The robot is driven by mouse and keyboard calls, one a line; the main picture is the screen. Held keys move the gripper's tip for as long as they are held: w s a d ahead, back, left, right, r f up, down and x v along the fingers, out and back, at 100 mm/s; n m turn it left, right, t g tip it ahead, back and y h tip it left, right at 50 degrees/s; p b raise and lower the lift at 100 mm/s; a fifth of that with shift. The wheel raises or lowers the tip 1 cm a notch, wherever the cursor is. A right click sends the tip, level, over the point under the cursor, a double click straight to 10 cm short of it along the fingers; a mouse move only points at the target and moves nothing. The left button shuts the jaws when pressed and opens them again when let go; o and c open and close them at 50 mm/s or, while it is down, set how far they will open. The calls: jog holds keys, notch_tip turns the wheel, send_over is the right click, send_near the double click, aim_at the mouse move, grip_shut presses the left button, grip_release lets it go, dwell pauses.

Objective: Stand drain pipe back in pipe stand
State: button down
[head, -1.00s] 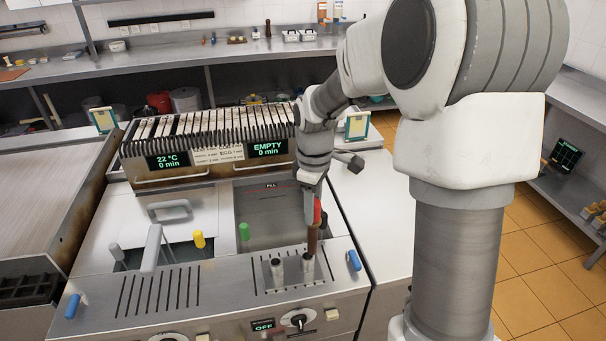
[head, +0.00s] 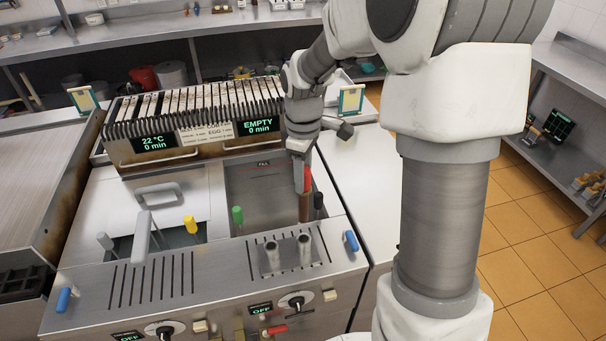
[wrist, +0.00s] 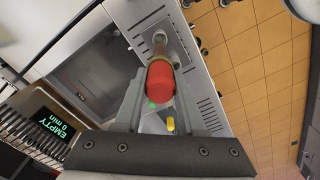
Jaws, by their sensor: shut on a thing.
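The drain pipe (head: 304,208) is brown with a red grip (wrist: 161,82). My gripper (head: 301,183) is shut on the red grip, and the wrist view shows it between the two fingers. The pipe hangs roughly upright over the front of the open vat, its lower end pointing down. The pipe stand (head: 288,268) is a plate with two short upright metal tubes on the slotted front deck. In the head view, the pipe's lower end appears just above and behind the right tube (head: 305,252), apart from it. Both tubes look empty.
Green (head: 237,216), yellow (head: 190,225) and black (head: 318,201) handles stand along the vats' front edge. A blue handle (head: 351,241) is right of the stand. The basket rack (head: 195,115) is behind. A clear white counter (head: 350,175) lies to the right.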

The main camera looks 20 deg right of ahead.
aim_at(303, 213)
jog(key=shift+f+b, duration=2.35)
jog(key=shift+f, duration=1.05)
jog(key=shift+f+b, duration=2.1)
jog(key=shift+f, duration=0.95)
jog(key=shift+c, duration=2.1)
grip_release()
notch_tip(303, 213, up, 18)
jog(key=shift+f, duration=0.25)
jog(key=s+r+m+t, duration=0.1)
jog(key=s+m+t, duration=0.4)
jog(key=s, duration=1.5)
jog(key=m, duration=0.5)
jog(key=shift+s+m+t, duration=0.2)
jog(key=shift+m+t, duration=0.1)
jog(key=shift+m, duration=0.1)
